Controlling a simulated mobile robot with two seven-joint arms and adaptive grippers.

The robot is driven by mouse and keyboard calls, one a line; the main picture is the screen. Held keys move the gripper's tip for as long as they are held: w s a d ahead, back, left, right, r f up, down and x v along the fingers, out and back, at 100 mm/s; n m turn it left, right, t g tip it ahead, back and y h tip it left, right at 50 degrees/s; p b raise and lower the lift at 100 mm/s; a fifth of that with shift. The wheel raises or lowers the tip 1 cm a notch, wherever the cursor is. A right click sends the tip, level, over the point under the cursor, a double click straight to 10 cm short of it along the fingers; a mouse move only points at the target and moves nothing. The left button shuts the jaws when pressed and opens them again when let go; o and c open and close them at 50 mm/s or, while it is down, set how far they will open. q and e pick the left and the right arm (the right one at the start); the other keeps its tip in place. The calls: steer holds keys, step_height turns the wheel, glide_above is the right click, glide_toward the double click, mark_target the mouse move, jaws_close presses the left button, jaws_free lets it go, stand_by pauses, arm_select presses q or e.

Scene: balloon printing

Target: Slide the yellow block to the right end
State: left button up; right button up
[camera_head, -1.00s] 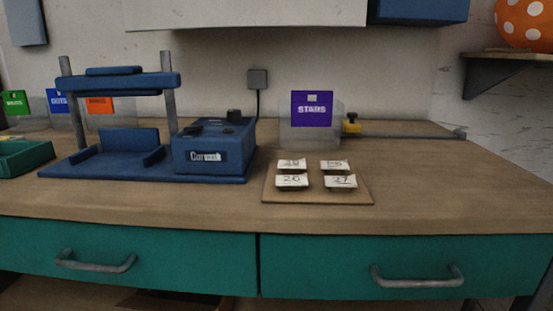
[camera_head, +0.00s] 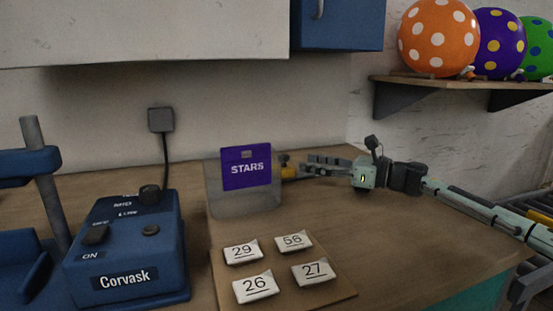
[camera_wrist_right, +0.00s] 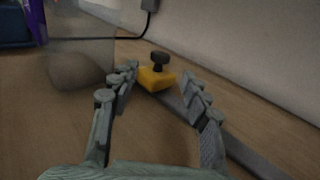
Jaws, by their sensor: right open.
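The yellow block (camera_head: 289,173) with a dark knob on top sits on a grey rail at the back of the workbench, just right of the purple STARS container (camera_head: 245,168). In the right wrist view the yellow block (camera_wrist_right: 157,79) is beyond my fingertips, roughly centred between them, and the rail (camera_wrist_right: 250,155) runs from it toward the lower right. My right gripper (camera_head: 308,168) reaches in from the right, low over the rail. It also shows in the right wrist view (camera_wrist_right: 160,86), open, with nothing held. My left gripper is not in view.
A blue Corvask machine (camera_head: 125,250) stands at the left. A wooden board (camera_head: 287,284) holds several numbered cards in front of the container. A wall shelf (camera_head: 450,87) with dotted balloons hangs at the upper right. The bench right of the board is clear.

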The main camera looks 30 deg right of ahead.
mark_target(289, 167)
steer(key=shift+w+a+r, duration=0.15)
steer(key=shift+w+a, duration=0.05)
steer(key=shift+w, duration=0.15)
steer(key=p+x, duration=0.1)
steer(key=x, duration=0.3)
steer(key=shift+w+a+p, duration=0.15)
steer(key=shift+w+p, duration=0.2)
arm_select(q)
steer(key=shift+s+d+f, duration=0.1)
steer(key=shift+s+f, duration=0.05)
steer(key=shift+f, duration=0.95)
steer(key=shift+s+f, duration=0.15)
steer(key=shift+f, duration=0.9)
arm_select(e)
steer(key=shift+w+a, duration=0.4)
steer(key=shift+w, duration=0.15)
jaws_close()
